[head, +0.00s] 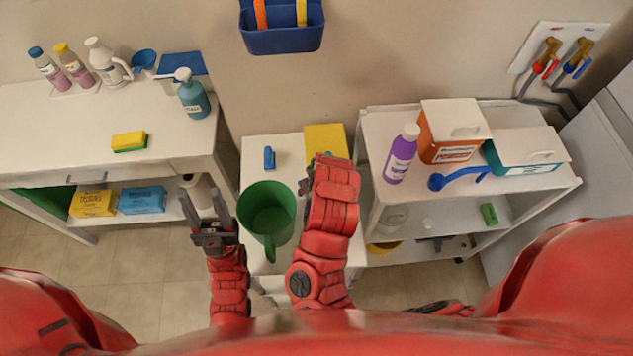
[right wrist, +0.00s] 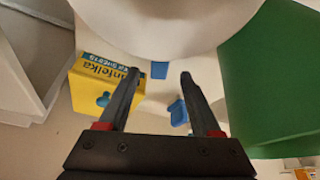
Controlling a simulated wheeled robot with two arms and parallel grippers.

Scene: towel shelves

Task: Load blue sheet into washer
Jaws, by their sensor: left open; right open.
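No spread sheet can be made out for sure. A small blue piece (head: 269,157) lies on the white stand (head: 255,178) in the middle; I cannot tell if it is the sheet. The right wrist view shows a blue piece (right wrist: 160,70) beyond the fingertips and another (right wrist: 178,111) between the fingers. My right gripper (right wrist: 158,78) is open and empty; in the head view its arm hides most of it, above the stand. My left gripper (head: 203,206) is open and empty, left of the green jug (head: 268,205). No washer opening shows.
A yellow box (head: 324,138) stands at the back of the stand; it also shows in the right wrist view (right wrist: 92,92). The left table (head: 60,130) holds bottles and a sponge (head: 129,141). The right shelf (head: 400,215) holds a purple bottle (head: 401,153) and tubs.

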